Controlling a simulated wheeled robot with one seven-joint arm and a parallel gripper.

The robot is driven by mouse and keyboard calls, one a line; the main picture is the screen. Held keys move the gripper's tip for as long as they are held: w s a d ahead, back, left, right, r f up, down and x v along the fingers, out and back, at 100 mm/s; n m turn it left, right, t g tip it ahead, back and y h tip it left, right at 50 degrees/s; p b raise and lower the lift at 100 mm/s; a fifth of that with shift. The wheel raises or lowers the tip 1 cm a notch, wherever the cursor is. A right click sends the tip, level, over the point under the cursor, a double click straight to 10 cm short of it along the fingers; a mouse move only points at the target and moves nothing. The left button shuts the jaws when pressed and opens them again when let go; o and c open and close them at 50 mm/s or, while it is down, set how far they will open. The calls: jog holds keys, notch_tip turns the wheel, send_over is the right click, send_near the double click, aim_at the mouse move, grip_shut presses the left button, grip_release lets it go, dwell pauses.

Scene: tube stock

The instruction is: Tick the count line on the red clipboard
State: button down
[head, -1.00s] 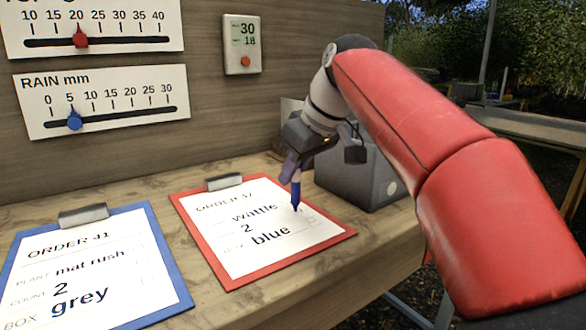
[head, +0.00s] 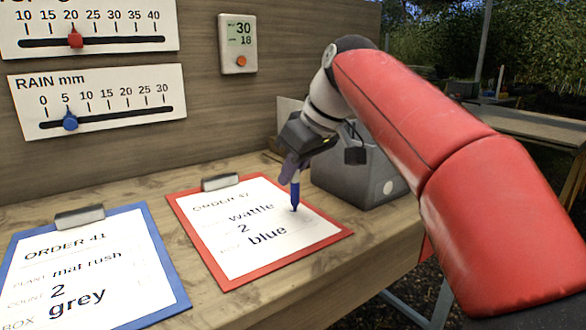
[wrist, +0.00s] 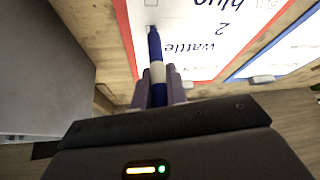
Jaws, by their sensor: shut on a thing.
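The red clipboard (head: 226,283) lies flat on the wooden bench, its sheet reading "wattle", "2" and "blue". It also shows upside down in the wrist view (wrist: 128,45). My gripper (head: 293,172) is shut on a blue pen (head: 295,193), tip down, over the right part of the sheet near the "wattle" and "2" lines. In the wrist view the pen (wrist: 155,48) has a white band, and its tip is by a small box outline. I cannot tell whether the tip touches the paper. No tick mark is clear on the sheet.
A blue clipboard (head: 183,298) for order 41 lies to the left. A grey box (head: 355,172) stands close behind and right of my gripper. Rain and temperature slider boards and a small display (head: 238,44) hang on the wall.

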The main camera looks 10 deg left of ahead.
jog(key=shift+w+a+p, duration=0.2)
jog(key=shift+w+p, duration=0.3)
jog(key=shift+w, duration=0.15)
jog(key=shift+r, duration=0.15)
dwell(0.5)
jog(key=shift+r, duration=1.35)
jog(key=shift+d, duration=0.1)
